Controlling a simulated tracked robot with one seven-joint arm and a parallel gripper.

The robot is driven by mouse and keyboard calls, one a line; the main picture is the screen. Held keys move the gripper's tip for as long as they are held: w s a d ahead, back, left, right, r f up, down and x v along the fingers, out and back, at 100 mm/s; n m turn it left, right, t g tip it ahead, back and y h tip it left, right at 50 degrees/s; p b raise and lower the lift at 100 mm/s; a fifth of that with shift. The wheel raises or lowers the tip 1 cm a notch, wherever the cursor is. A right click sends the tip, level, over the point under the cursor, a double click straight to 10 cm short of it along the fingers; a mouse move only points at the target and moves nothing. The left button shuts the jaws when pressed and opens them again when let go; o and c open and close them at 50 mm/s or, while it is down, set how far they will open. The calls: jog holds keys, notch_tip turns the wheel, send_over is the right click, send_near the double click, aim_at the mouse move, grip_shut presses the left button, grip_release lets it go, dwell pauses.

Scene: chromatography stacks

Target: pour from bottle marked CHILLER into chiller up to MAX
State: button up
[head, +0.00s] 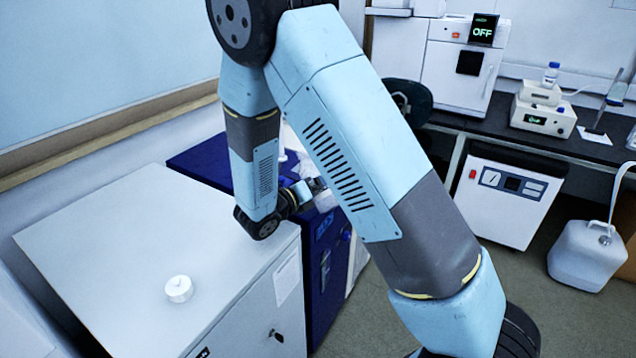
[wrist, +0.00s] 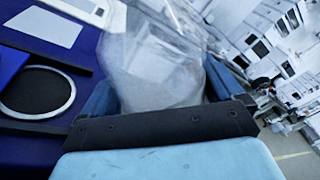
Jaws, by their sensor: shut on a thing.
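My gripper (head: 312,188) is shut on a clear, translucent bottle (wrist: 160,72); the bottle fills the space between the two fingers in the wrist view. The head view shows only a small pale part of it, at the blue cabinet (head: 318,262), and my arm hides much of that area. A round dark opening or disc with a silver rim (wrist: 37,92) lies on the blue surface left of the bottle, apart from it. I cannot read a label, a MAX mark or the liquid level. I cannot tell the bottle's exact tilt.
A white cap (head: 178,289) sits on the white cabinet (head: 110,255) at the left. A bench (head: 470,124) with instruments stands at the back right. A white unit (head: 505,195) and a white jug (head: 585,255) stand below it.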

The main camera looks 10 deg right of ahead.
jog(key=shift+s+d+f+n, duration=0.1)
jog(key=shift+s+d+n, duration=0.1)
jog(key=shift+n, duration=0.4)
jog(key=shift+s+f+n, duration=0.1)
jog(key=shift+f+n, duration=0.1)
jog(key=shift+n, duration=0.3)
dwell(0.3)
jog(key=shift+s+d+f+n, duration=0.1)
jog(key=shift+f+n, duration=0.1)
jog(key=shift+n, duration=0.4)
jog(key=shift+f+n, duration=0.25)
jog(key=shift+n, duration=0.25)
